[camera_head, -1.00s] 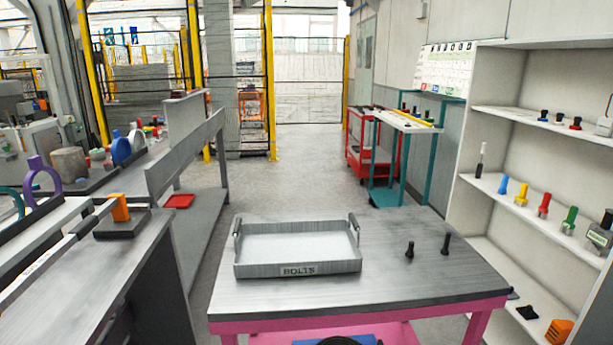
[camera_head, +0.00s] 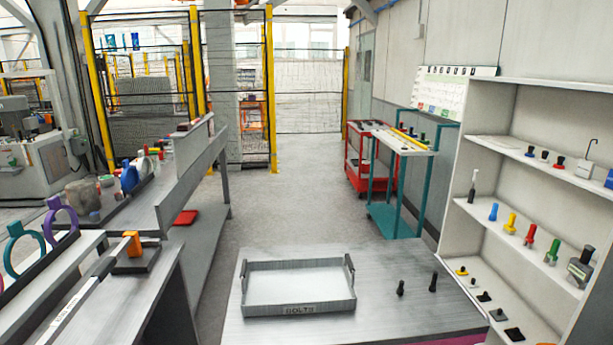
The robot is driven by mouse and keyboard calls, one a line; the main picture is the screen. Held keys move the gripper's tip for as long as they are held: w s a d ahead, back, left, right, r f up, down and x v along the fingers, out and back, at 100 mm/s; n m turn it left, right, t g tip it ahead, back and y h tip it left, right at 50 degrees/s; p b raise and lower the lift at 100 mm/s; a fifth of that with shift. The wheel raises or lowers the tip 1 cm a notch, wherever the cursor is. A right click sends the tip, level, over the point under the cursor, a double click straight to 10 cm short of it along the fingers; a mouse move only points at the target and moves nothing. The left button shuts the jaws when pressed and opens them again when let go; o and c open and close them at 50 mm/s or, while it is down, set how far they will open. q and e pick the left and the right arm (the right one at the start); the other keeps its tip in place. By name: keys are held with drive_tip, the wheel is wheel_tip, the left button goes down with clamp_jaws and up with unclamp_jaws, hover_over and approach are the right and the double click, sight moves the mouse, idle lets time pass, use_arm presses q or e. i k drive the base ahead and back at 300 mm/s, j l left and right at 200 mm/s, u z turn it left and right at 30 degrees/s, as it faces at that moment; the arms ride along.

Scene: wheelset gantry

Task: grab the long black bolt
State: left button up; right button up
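Two black bolts stand upright on the grey table, right of the tray. The right one, the longer-looking black bolt (camera_head: 433,282), is a little farther back. The other black bolt (camera_head: 401,288) stands just left of it and looks slightly shorter. Neither bolt is touched by anything but the table. Neither of my grippers shows in the head view.
A shelf unit (camera_head: 455,225) with coloured bolts stands at right. A workbench (camera_head: 130,300) is at left. A teal-legged cart (camera_head: 398,205) stands beyond, with open floor beside it.

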sight(432, 289)
drive_tip(key=i+l+z, duration=0.15)
drive_tip(key=i, duration=0.25)
drive_tip(key=i+l+z, duration=0.2)
drive_tip(key=i, duration=0.25)
drive_tip(key=i+l+z, duration=0.15)
drive_tip(key=i, duration=0.25)
